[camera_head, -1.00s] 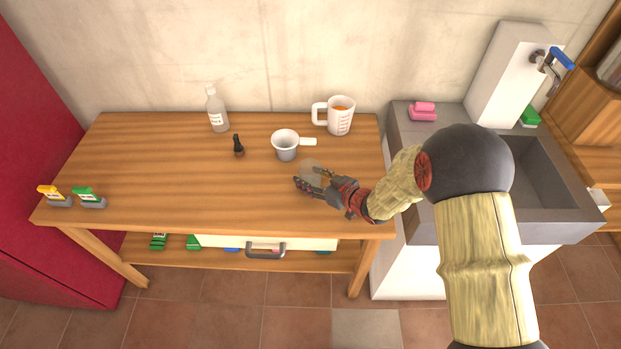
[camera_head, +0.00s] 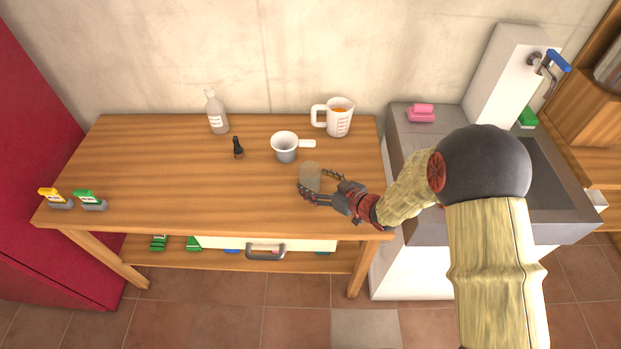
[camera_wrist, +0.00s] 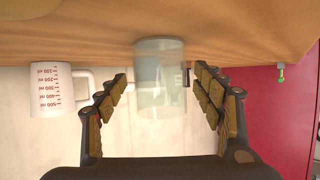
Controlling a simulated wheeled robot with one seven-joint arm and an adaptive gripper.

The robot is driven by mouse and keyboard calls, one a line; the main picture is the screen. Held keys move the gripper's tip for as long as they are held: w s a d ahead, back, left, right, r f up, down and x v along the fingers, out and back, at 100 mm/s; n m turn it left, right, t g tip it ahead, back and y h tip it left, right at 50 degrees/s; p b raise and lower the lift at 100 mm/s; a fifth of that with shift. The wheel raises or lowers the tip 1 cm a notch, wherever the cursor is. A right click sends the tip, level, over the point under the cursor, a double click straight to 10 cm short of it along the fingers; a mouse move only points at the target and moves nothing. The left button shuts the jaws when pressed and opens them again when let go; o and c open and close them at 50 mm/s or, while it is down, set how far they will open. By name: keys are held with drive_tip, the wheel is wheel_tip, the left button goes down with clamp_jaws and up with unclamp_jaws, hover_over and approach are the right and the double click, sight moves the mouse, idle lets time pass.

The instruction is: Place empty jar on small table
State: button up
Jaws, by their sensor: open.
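The empty jar (camera_head: 310,177) is a clear, pale glass cylinder standing on the wooden table (camera_head: 180,185), near its right front part. My gripper (camera_head: 322,189) is open at the jar, with its fingers low over the tabletop. In the wrist view, which shows the scene upside down, the jar (camera_wrist: 160,80) stands ahead between the two spread fingers of my gripper (camera_wrist: 160,85). Clear gaps show between the jar and both fingers there.
A sink (camera_head: 420,150) adjoins on the right. The table's left middle is clear.

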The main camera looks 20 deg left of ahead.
drive_tip(key=p+v, duration=0.2)
drive_tip(key=v, duration=0.7)
drive_tip(key=w+d+r+m+t+h, duration=0.2)
drive_tip(key=w+d+r+h, duration=0.2)
drive_tip(key=w+d+r, duration=0.3)
drive_tip(key=s+d+r+m+t+h, duration=0.1)
drive_tip(key=s+d+r+m+h, duration=0.15)
drive_tip(key=d+r, duration=0.4)
drive_tip(key=s+d+r+m+h, duration=0.2)
drive_tip(key=d+r+h, duration=0.25)
drive_tip(key=d, duration=0.35)
drive_tip(key=s+d+r+m+g+h, duration=0.1)
drive_tip(key=s+d+r+m, duration=0.15)
drive_tip(key=s, duration=0.45)
drive_tip(key=s+d+r+m+g+h, duration=0.1)
drive_tip(key=s+d+r, duration=0.3)
drive_tip(key=s, duration=0.2)
drive_tip(key=s+a+r+m+g+y, duration=0.1)
drive_tip(key=s+g, duration=0.1)
drive_tip(key=s, duration=1.2)
drive_tip(key=shift+a+m, duration=0.3)
drive_tip(key=shift+m, duration=0.1)
